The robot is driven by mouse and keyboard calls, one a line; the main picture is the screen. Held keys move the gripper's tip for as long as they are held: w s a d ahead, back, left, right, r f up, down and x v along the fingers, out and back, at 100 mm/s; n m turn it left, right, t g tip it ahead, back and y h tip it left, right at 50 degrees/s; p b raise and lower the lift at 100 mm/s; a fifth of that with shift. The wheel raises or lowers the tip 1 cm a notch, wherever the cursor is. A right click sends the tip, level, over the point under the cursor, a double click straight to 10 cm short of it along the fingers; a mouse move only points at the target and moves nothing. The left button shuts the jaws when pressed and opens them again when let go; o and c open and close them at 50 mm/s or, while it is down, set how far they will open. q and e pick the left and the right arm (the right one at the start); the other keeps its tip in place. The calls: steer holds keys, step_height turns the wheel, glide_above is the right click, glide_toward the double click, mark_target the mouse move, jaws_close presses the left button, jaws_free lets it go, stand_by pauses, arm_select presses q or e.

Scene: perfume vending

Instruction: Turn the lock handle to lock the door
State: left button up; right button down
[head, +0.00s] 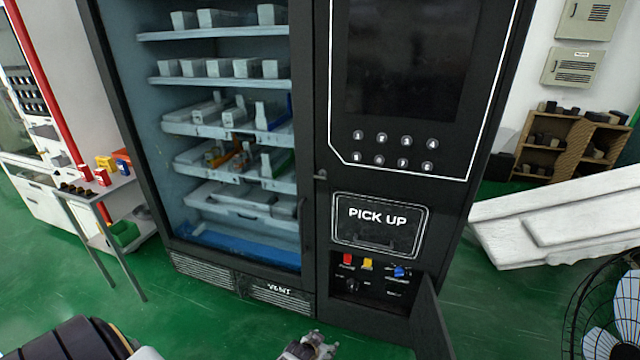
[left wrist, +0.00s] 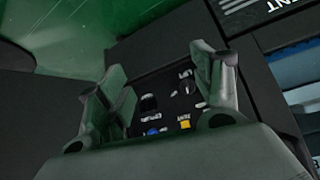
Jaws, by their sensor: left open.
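A black vending machine (head: 320,100) stands in front of me, its tall glass door on the left appearing closed. A small metal lock handle (head: 321,175) sits on the frame right of the glass. Low on the right, a recessed control panel (head: 370,275) holds red, yellow and blue switches and a dark round knob (head: 351,285); its small black door (head: 431,318) stands open to the right. My left gripper (head: 312,346) is at the bottom edge, below and left of the panel. In the left wrist view, its open, empty fingers (left wrist: 163,85) frame the panel and knob (left wrist: 187,87), apart from them.
A dark vertical door handle (head: 302,215) is on the glass door. A small table (head: 95,185) with colored boxes is at left. A white slab-like object (head: 560,215) and a fan (head: 610,310) are at right. Green floor is free before the machine.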

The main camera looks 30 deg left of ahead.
arm_select(q)
steer(key=w+a+r+n+t+y+b, duration=0.1)
steer(key=w+a+r+t, duration=0.15)
steer(key=w+r, duration=0.45)
steer(key=w+a+r+t+b, duration=0.1)
steer(key=w+a+r+b, duration=0.15)
steer(key=r, duration=0.95)
steer(key=w+a+r+n+t+y, duration=0.1)
steer(key=w+a+r+t, duration=0.15)
steer(key=w+r, duration=0.45)
steer(key=s+a+r+t+y+b, duration=0.1)
steer(key=s+a+r, duration=0.1)
steer(key=r, duration=1.1)
steer(key=s+a+r+n+t+y+b, duration=0.1)
steer(key=s+a+r+t+b, duration=0.1)
steer(key=r, duration=1.1)
steer(key=shift+s+a+r, duration=0.3)
steer(key=shift+s+a, duration=0.25)
steer(key=shift+a, duration=0.45)
arm_select(e)
steer(key=w+f, duration=0.3)
steer(key=w, duration=0.4)
steer(key=shift+w+d+t, duration=0.15)
steer(key=shift+w+t, duration=0.25)
arm_select(q)
steer(key=shift+w, duration=0.15)
